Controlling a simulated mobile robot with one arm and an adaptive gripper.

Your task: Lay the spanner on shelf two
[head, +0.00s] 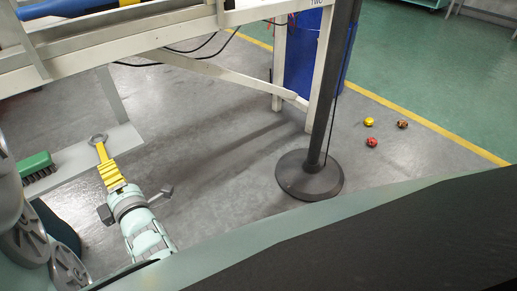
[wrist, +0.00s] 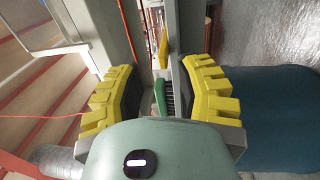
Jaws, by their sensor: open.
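A grey ring-ended tool, which looks like the spanner (head: 99,142), shows in the head view just past my fingertips, by the edge of a pale grey ledge (head: 75,160). My gripper (head: 110,172) is at the lower left, its yellow ribbed fingers hiding the tool's lower part. In the wrist view my gripper (wrist: 163,95) is open, with a wide space between its fingers. I cannot pick out the spanner in the wrist view. A label reading TWO (head: 316,2) is at the top of the head view, on the white frame; the shelf surface there is mostly out of view.
A green brush (head: 38,167) lies on the ledge left of my gripper; it also shows between my fingers in the wrist view (wrist: 160,97). A dark post on a round base (head: 309,175) and a blue bin (head: 303,62) stand right. Several small balls (head: 371,142) lie on the floor.

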